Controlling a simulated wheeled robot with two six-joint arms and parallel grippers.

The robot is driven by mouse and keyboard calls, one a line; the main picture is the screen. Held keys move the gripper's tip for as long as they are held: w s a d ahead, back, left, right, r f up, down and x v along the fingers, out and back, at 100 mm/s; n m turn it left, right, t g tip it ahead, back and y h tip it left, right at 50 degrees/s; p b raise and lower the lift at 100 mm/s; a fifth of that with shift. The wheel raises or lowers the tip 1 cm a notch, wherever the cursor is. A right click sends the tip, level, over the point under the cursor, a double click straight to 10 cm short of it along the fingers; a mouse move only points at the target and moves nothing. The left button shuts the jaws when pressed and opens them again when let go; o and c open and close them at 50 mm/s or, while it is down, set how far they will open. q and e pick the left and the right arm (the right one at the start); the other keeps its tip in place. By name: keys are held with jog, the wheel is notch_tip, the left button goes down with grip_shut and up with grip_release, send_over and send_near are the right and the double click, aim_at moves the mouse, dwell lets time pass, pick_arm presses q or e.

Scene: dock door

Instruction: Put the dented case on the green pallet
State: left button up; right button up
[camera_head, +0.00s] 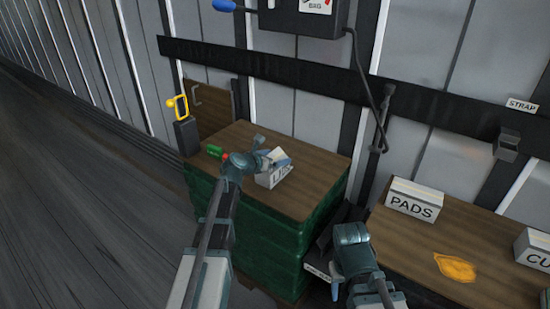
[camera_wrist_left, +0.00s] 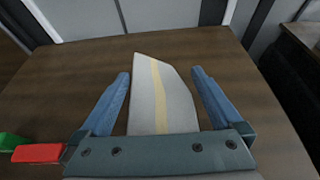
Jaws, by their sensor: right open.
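A pale grey case with a yellow stripe (camera_wrist_left: 160,95) stands on the brown wooden top (camera_wrist_left: 60,85) in the left wrist view. Its top edge is slanted at one corner. It seems to be the small labelled box (camera_head: 274,178) in the head view, partly hidden by my left gripper (camera_head: 270,157). My left gripper's two blue fingers (camera_wrist_left: 162,85) are apart, one on each side of the case, with gaps showing. My right gripper (camera_head: 335,268) is low at the right, beside the green block, with no case in it. I cannot make out a separate green pallet; a green stacked block (camera_head: 262,235) carries the wooden top.
A red and green item (camera_head: 218,152) lies left of my left gripper. A black post with a yellow handle (camera_head: 183,125) stands behind. At right, another wooden top (camera_head: 410,240) holds a PADS box (camera_head: 415,198), a yellow cloth (camera_head: 455,268) and another box (camera_head: 535,248). Floor is clear at left.

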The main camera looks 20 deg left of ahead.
pick_arm(q)
jog(key=shift+r, duration=0.1)
jog(key=shift+s+r+p, duration=0.2)
jog(key=shift+s+p, duration=0.05)
jog(key=shift+p, duration=0.05)
jog(key=p+v, duration=0.4)
jog(key=v, duration=0.7)
jog(key=shift+s, duration=0.2)
jog(key=shift+a, duration=0.2)
